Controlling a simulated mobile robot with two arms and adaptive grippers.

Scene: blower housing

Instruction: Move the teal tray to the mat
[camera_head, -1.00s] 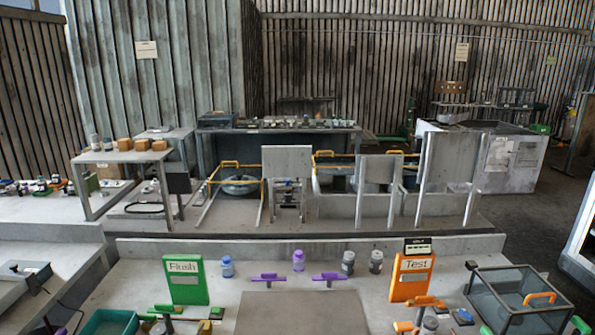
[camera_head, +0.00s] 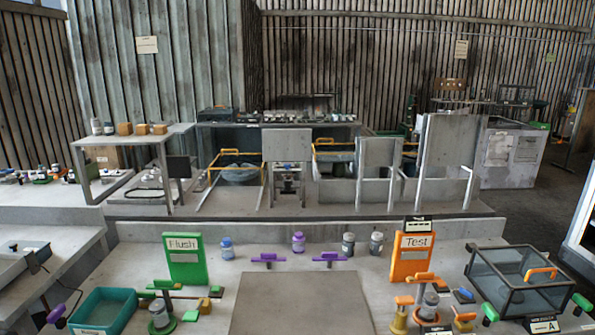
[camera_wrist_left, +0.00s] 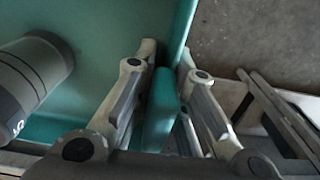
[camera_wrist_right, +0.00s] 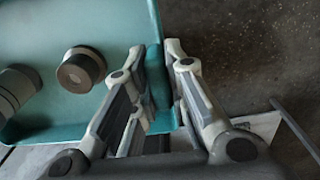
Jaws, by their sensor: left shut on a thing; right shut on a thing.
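The teal tray shows in the left wrist view (camera_wrist_left: 105,20) and the right wrist view (camera_wrist_right: 115,20). My left gripper (camera_wrist_left: 167,62) is shut on its teal edge piece, and my right gripper (camera_wrist_right: 156,60) is shut on another. A dark grey cylinder (camera_wrist_left: 35,70) is in the tray in the left wrist view. The right wrist view shows a brown-topped cylinder (camera_wrist_right: 80,70) and a grey one (camera_wrist_right: 18,90) in it. Neither gripper shows in the head view. A plain grey mat (camera_head: 300,308) lies mid-bench, bare where visible.
A teal bin (camera_head: 130,314) stands at the bench's left. Beside the mat stand a green Flush sign (camera_head: 185,270) and an orange Test sign (camera_head: 410,270). Purple-handled parts (camera_head: 268,258) sit along its far edge. A clear-walled box (camera_head: 490,268) stands at right.

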